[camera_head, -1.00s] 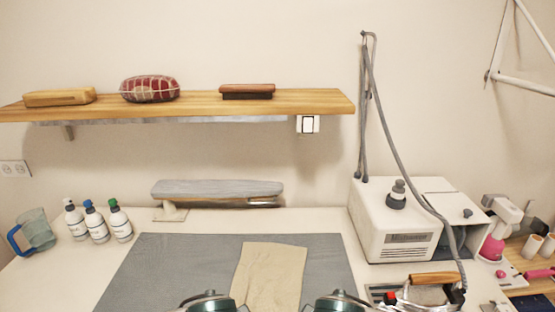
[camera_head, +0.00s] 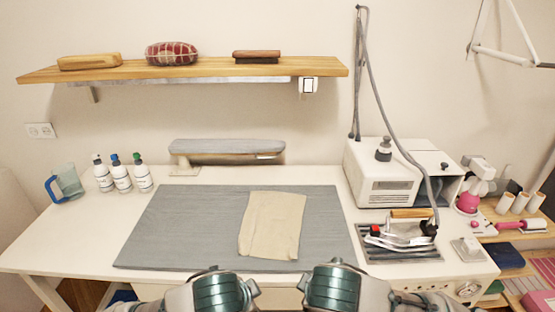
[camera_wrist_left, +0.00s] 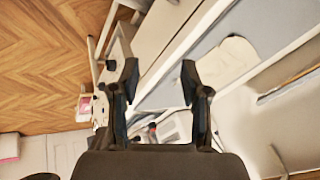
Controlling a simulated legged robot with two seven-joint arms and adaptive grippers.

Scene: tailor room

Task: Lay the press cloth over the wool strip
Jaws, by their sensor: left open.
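A beige cloth (camera_head: 272,225), apparently the press cloth, lies flat and slightly askew on the grey pressing mat (camera_head: 185,225), right of its middle. No separate wool strip shows; I cannot tell whether one is under the cloth. In the left wrist view a pale cloth (camera_wrist_left: 229,66) lies on the mat, beyond the fingers. My left gripper (camera_wrist_left: 160,75) is open with nothing between its fingers, apart from the cloth. In the head view only my two arms show at the bottom edge, in front of the table; my right gripper is out of view.
A steam station (camera_head: 383,175) stands right of the mat, with an iron (camera_head: 400,235) on its rest (camera_head: 375,249) in front and a hose rising above. Several bottles (camera_head: 122,176) and a jug (camera_head: 66,184) stand at left. A sleeve board (camera_head: 226,147) stands behind the mat.

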